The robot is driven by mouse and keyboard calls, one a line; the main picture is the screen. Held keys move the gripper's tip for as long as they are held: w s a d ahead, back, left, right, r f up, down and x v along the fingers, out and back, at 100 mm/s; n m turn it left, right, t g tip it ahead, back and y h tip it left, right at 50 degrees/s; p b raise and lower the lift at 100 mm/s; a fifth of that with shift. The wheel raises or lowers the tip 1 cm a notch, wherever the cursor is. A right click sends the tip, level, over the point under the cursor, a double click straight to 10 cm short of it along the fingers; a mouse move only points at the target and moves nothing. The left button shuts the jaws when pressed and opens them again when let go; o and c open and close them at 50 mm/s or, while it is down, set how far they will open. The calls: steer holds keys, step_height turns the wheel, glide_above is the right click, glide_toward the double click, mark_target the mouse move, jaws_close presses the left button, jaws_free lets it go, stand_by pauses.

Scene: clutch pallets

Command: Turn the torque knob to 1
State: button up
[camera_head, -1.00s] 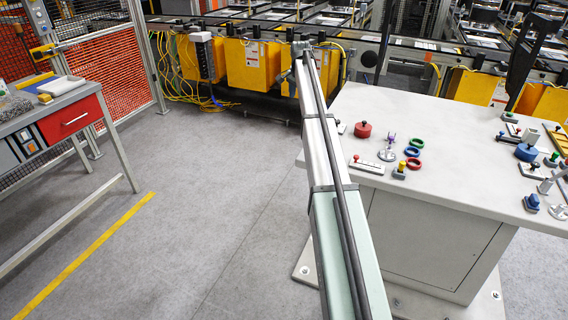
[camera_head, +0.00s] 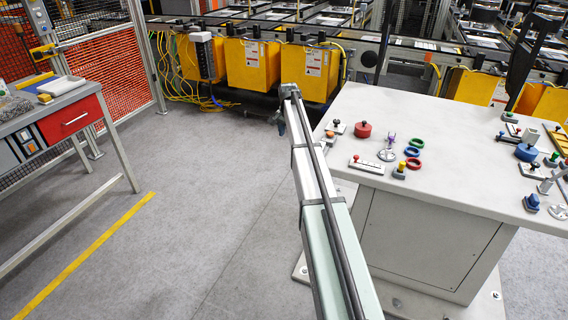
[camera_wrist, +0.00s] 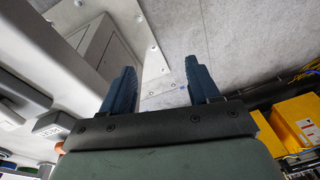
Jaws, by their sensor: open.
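A white-topped workbench (camera_head: 440,205) at the right carries several knobs and controls. In the head view my arm's end is left of the bench, over the floor, apart from every knob.
A conveyor line with yellow boxes (camera_head: 249,68) runs along the back. A table with a red drawer (camera_head: 72,118) stands at the left near an orange mesh fence (camera_head: 110,70). The grey floor (camera_head: 200,190) between is clear.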

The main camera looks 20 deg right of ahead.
steer(key=s+a+f+n+g, duration=0.1)
steer(key=s+a+f, duration=0.3)
steer(key=f, duration=0.6)
steer(key=shift+s+f, duration=0.15)
steer(key=shift+s, duration=0.45)
